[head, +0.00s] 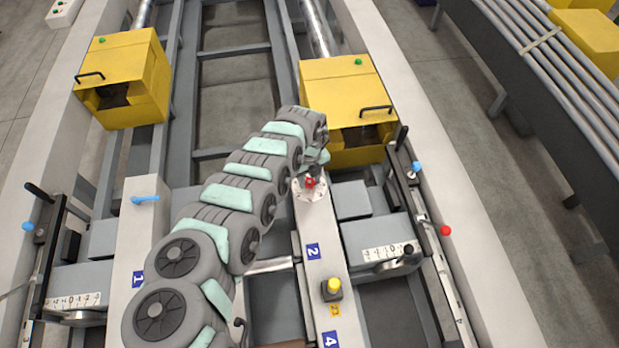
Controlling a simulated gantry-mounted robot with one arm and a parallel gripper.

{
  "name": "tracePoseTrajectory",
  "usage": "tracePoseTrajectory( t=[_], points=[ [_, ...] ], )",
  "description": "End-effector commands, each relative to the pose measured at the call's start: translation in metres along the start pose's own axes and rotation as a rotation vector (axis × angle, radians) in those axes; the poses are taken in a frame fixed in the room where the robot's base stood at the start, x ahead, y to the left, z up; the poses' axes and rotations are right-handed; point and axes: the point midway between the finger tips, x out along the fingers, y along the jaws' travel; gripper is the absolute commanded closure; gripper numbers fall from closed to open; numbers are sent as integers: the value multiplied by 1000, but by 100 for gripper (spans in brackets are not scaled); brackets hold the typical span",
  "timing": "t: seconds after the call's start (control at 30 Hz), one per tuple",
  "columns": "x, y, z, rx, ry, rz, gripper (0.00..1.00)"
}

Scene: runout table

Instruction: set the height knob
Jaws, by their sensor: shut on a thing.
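A small red knob (311,182) sits on a round, light dial plate (309,192) with marks around its rim. The plate is on top of the light beam with the blue number 2 label. My gripper (313,176) is at the end of my grey and mint arm and is shut on the red knob. The fingers and wrist hide part of the knob and the far side of the dial. The knob's exact pointing direction is too small to tell.
A yellow housing (341,82) stands just behind the gripper. Another yellow housing (126,75) stands at the left. A yellow button (332,285) is on the same beam, nearer. A blue lever (145,199) sits on the left beam.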

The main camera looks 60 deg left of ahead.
Motion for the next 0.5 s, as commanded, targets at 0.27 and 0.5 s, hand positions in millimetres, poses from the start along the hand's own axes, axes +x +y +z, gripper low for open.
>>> tracePoseTrajectory(
  t=[0.27,0.5],
  points=[
    [-2,0,-3,-142,5,5,100],
    [-2,-1,-3,-357,3,3,100]
  ],
)
